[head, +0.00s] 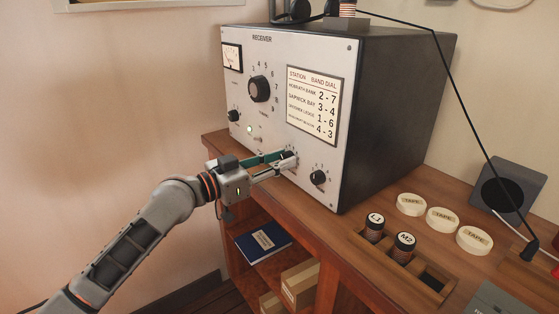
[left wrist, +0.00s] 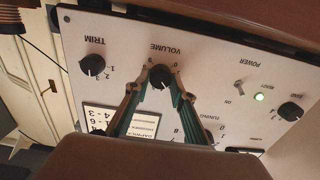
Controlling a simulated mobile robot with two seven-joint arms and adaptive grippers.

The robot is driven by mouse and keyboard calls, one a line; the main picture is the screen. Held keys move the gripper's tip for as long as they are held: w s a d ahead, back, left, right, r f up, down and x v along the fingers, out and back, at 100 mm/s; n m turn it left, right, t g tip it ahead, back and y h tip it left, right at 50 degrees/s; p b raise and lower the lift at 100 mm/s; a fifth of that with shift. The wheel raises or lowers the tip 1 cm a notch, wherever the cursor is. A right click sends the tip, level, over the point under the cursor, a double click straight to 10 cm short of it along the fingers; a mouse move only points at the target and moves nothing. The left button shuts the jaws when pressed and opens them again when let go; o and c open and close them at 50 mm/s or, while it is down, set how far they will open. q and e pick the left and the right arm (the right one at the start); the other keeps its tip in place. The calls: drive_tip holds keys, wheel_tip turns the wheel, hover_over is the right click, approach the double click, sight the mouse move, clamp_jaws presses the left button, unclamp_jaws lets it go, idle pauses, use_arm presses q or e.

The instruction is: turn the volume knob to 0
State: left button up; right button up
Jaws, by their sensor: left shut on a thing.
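The receiver (head: 305,52) stands on the wooden desk with its pale front panel facing my left arm. My left gripper (head: 288,158) reaches in from the left to the lower part of the panel. In the left wrist view, where the panel appears upside down, the black volume knob (left wrist: 160,76) sits under the VOLUME label. The left gripper (left wrist: 161,79) is shut on this knob, one finger on each side. A 0 shows beside the knob; the fingers hide other marks, and I cannot tell its exact setting. My right gripper is not in view.
The trim knob (head: 319,177) is close to the right of the volume knob. The large tuning knob (head: 259,89), band knob (head: 234,115) and green power light (head: 249,129) are to the upper left. Tape rolls (head: 442,219) and labelled cylinders (head: 404,247) are on the desk at right.

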use_arm(q)
drive_tip(key=shift+r+n+p, duration=0.15)
drive_tip(key=shift+n+p, duration=0.4)
drive_tip(key=shift+n, duration=0.35)
drive_tip(key=shift+n+p, duration=0.4)
drive_tip(key=shift+n, duration=0.5)
drive_tip(key=shift+w+n+p, duration=0.1)
drive_tip(key=shift+n+p, duration=0.25)
drive_tip(key=shift+n, duration=0.55)
drive_tip(key=n+p, duration=0.1)
drive_tip(key=n, duration=0.2)
drive_tip(key=shift+n, duration=0.3)
drive_tip(key=shift+a+n+p, duration=0.1)
drive_tip(key=shift+n+p, duration=0.4)
drive_tip(key=shift+n, duration=0.4)
drive_tip(key=n+p, duration=0.1)
drive_tip(key=n, duration=0.2)
drive_tip(key=shift+n, duration=0.3)
drive_tip(key=shift+w+f+n+p, duration=0.15)
drive_tip(key=shift+n+p, duration=0.3)
drive_tip(key=shift+n, duration=0.5)
drive_tip(key=shift+s+f+n+p, duration=0.1)
drive_tip(key=shift+n+p, duration=0.3)
drive_tip(key=shift+n, duration=0.55)
